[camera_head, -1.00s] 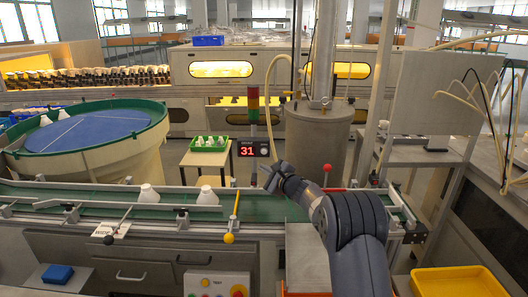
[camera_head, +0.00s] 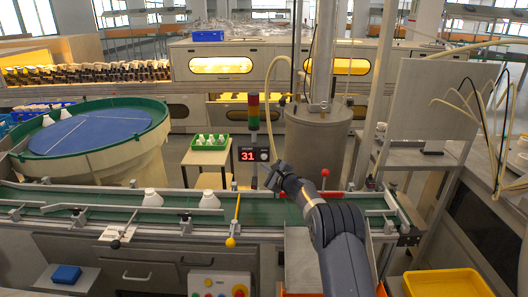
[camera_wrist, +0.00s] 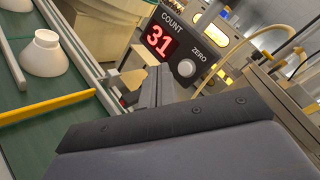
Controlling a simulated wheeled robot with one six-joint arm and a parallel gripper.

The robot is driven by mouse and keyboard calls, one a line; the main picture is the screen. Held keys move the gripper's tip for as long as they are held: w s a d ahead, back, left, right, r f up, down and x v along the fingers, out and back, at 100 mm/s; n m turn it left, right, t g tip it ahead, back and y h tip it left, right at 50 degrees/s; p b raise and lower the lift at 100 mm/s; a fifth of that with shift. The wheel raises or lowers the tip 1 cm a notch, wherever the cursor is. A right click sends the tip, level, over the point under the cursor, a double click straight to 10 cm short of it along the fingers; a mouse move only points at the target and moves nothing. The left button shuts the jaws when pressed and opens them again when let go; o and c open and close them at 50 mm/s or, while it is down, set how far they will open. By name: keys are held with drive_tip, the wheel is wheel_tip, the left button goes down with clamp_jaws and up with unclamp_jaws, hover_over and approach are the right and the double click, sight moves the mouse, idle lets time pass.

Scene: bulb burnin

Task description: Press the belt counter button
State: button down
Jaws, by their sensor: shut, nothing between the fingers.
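The belt counter (camera_head: 247,154) is a dark box with a red "31", standing behind the belt. In the wrist view the counter (camera_wrist: 158,40) shows "COUNT" and a round grey button (camera_wrist: 187,68) beside the word "ZERO". My gripper (camera_head: 274,171) is just below and right of the counter in the head view. In the wrist view my gripper (camera_wrist: 147,90) is shut and empty, its tip below and left of the button. A gap shows between tip and button there; the depth between them is hard to tell.
Two white bulb-like pieces (camera_head: 209,200) sit on the green belt (camera_head: 105,202). A yellow bar (camera_head: 237,215) crosses the belt left of my gripper. A signal tower (camera_head: 253,112) rises behind the counter. A yellow tray (camera_head: 447,284) is at lower right.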

sight(264, 157)
drive_tip(key=shift+w+p, duration=1.1)
drive_tip(key=shift+w, duration=0.55)
drive_tip(key=shift+w+f, duration=0.1)
idle(0.9)
drive_tip(key=shift+w, duration=0.3)
drive_tip(key=shift+w+b, duration=0.3)
drive_tip(key=shift+w, duration=0.05)
idle(0.5)
drive_tip(key=shift+s, duration=0.1)
drive_tip(key=shift+s+b, duration=0.2)
drive_tip(key=shift+b, duration=0.4)
drive_tip(key=shift+s+b, duration=0.4)
drive_tip(key=shift+s, duration=0.05)
